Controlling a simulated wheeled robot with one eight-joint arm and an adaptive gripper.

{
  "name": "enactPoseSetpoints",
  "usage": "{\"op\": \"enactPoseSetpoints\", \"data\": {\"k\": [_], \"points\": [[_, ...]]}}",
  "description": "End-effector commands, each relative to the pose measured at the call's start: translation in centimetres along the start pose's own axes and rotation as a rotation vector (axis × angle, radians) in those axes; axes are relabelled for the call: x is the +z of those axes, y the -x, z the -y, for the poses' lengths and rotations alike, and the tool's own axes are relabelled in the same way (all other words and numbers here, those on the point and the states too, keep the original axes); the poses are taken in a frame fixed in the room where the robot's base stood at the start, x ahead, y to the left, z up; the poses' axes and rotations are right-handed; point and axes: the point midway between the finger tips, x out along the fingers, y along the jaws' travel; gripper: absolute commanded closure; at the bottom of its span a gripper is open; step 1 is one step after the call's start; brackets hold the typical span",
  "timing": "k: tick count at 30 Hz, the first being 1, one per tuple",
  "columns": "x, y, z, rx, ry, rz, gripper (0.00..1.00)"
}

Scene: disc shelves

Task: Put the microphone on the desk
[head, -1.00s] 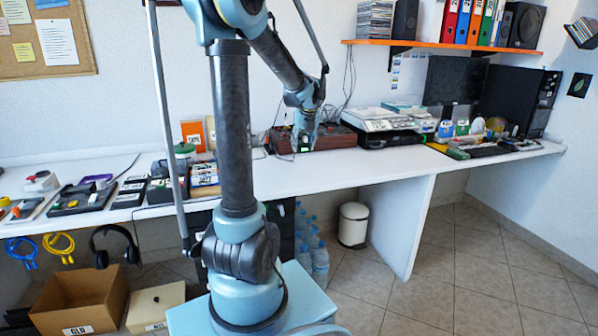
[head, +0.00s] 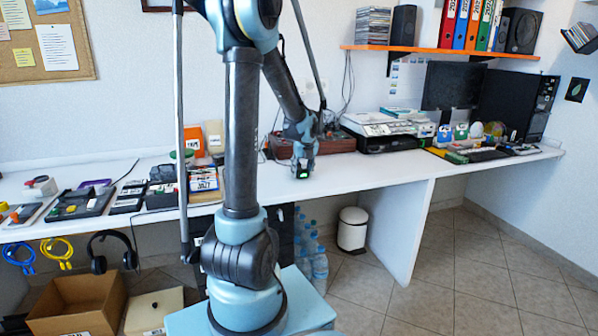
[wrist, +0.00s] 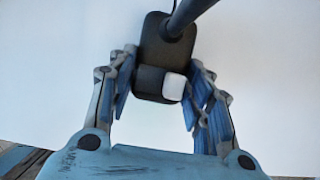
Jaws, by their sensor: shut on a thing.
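The microphone (wrist: 152,75) has a dark rounded base with a white button, and a dark stalk that runs off to the upper right in the wrist view. My gripper (wrist: 156,92) is shut on the base, with a finger on each side. In the head view, my gripper (head: 302,160) is over the white desk (head: 350,172), in front of a brown box. A small dark part with a green spot shows at the fingertips. The white desk top fills the wrist view behind the microphone. I cannot tell whether the base touches it.
The brown box (head: 340,140) stands at the back of the desk behind my gripper. A printer (head: 380,130) is to its right. Labelled boxes (head: 204,180) and trays crowd the left. The desk front right of my gripper is clear.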

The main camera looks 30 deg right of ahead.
Motion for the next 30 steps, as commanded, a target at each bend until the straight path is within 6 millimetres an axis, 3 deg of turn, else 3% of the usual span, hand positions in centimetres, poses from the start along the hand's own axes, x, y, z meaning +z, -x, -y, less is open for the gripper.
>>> {"op": "enactPoseSetpoints", "data": {"k": [6, 7, 9, 10, 23, 30], "points": [[-0.1, -0.1, 0.0, 0.0, 0.0, 0.0, 0.87], [-0.1, -0.2, 0.0, 0.0, 0.0, 0.0, 0.51], [-0.1, -0.2, 0.0, 0.0, 0.0, 0.0, 0.36], [-0.1, -0.1, 0.0, 0.0, 0.0, 0.0, 0.34], [0.0, 0.2, 0.0, 0.0, 0.0, 0.0, 0.34], [0.0, 2.7, 0.0, 0.0, -0.001, 0.0, 0.34]]}}
